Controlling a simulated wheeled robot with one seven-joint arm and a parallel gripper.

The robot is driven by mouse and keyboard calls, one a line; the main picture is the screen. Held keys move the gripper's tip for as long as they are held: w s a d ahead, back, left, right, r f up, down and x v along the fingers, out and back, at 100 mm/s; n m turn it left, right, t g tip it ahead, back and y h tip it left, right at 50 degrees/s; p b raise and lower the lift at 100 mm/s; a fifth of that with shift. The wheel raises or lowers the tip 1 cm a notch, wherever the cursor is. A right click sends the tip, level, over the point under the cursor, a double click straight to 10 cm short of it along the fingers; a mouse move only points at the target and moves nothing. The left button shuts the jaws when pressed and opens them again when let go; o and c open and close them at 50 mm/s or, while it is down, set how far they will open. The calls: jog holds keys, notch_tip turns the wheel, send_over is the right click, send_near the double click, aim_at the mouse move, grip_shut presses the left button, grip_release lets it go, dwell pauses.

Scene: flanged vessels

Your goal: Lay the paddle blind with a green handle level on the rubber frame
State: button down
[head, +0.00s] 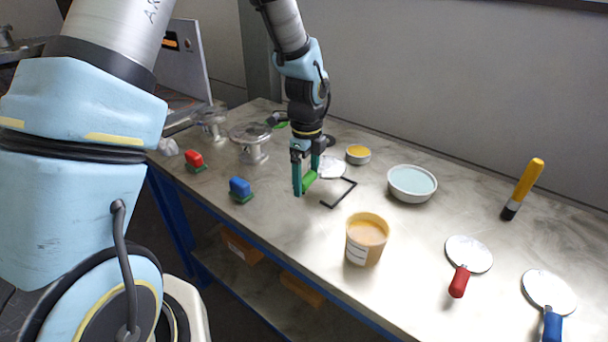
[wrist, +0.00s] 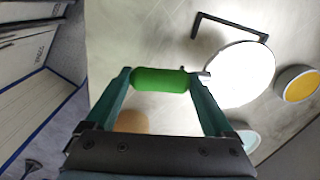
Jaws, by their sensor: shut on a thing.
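The paddle blind has a green handle (head: 310,181) and a flat white disc (head: 332,168). My gripper (head: 305,178) is shut on the handle, which lies crosswise between the fingertips in the wrist view (wrist: 160,79). The disc extends to the right of the fingers there (wrist: 238,76). The black rubber frame (head: 346,194) shows as an angled strip beside the disc, toward the front right in the head view. In the wrist view a corner of the frame (wrist: 232,24) shows past the disc's edge. The disc hides the rest. I cannot tell whether the disc touches the frame.
A tub (head: 366,240), a pale blue bowl (head: 412,183) and a yellow-filled tin (head: 358,154) stand nearby. Red-handled (head: 468,254) and blue-handled (head: 549,291) paddles and a yellow-handled tool (head: 523,188) are right. Red (head: 194,158) and blue (head: 240,187) pieces and flanged vessels (head: 251,136) are left.

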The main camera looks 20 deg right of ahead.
jog(key=shift+f+b, duration=1.8)
jog(key=shift+f, duration=1.35)
dwell(0.4)
grip_release()
